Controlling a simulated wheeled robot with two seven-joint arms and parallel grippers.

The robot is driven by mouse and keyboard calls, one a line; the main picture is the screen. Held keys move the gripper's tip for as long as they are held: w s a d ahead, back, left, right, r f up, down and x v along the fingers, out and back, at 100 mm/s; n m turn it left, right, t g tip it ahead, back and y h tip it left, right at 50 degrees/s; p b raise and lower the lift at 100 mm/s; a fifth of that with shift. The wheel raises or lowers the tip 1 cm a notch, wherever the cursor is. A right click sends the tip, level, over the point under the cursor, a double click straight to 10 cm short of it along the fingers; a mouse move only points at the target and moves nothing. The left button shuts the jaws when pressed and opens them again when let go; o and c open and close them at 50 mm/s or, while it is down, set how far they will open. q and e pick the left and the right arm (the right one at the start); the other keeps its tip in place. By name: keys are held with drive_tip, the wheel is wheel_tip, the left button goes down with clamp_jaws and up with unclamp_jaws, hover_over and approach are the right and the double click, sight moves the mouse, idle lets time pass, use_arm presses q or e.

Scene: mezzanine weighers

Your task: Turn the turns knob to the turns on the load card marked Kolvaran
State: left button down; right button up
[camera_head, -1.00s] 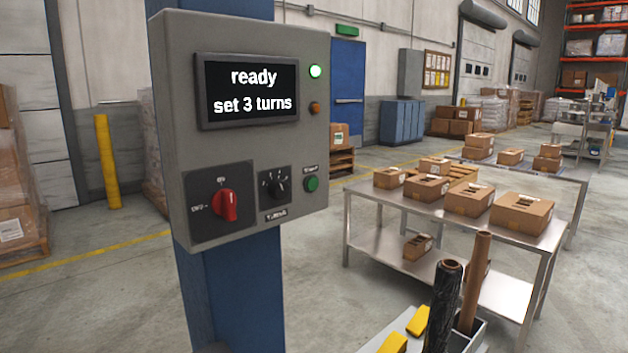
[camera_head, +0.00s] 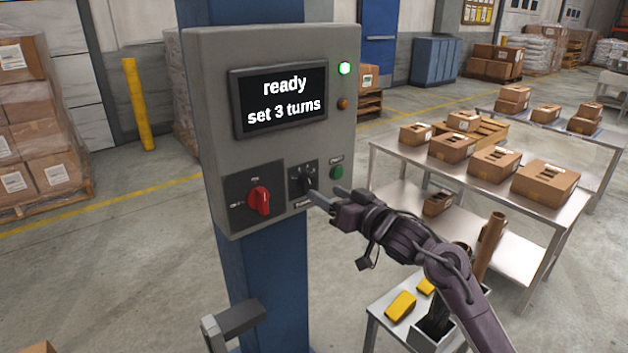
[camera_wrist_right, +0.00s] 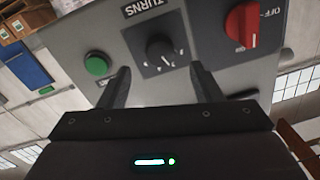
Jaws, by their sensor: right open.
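The turns knob (camera_head: 305,183) is a small black knob on a black plate on the grey control box. It also shows in the right wrist view (camera_wrist_right: 159,48), labelled TURNS, with its scale upside down. The box's screen (camera_head: 283,98) reads "ready, set 3 turns". My right gripper (camera_head: 326,196) is open just in front of the knob. In the right wrist view its two fingers (camera_wrist_right: 160,85) stand apart, one toward each side of the knob, with nothing between them. I cannot make out a load card marked Kolvaran. My left gripper is out of view.
A red switch (camera_head: 259,201) is left of the knob and a green button (camera_head: 337,172) is right of it. The box hangs on a blue column (camera_head: 265,290). A steel table (camera_head: 400,163) with several cartons stands at the right.

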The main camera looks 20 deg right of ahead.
sight(311, 185)
drive_tip(key=x, duration=0.5)
drive_tip(key=shift+w+a+f+p, duration=0.1)
drive_tip(key=shift+w+a+p, duration=0.1)
drive_tip(key=shift+w+p, duration=0.2)
drive_tip(key=shift+s, duration=0.1)
drive_tip(key=c, duration=1)
drive_tip(key=shift+m+p, duration=0.4)
drive_tip(key=shift+p, duration=0.25)
drive_tip(key=m+p, duration=1.1)
drive_tip(key=p, duration=0.2)
drive_tip(key=shift+a+t, duration=0.1)
drive_tip(key=shift+t, duration=0.2)
drive_tip(key=shift+m+h+p, duration=0.3)
drive_tip(key=shift+m+p, duration=1.3)
drive_tip(key=shift+m, duration=0.7)
drive_tip(key=o, duration=1)
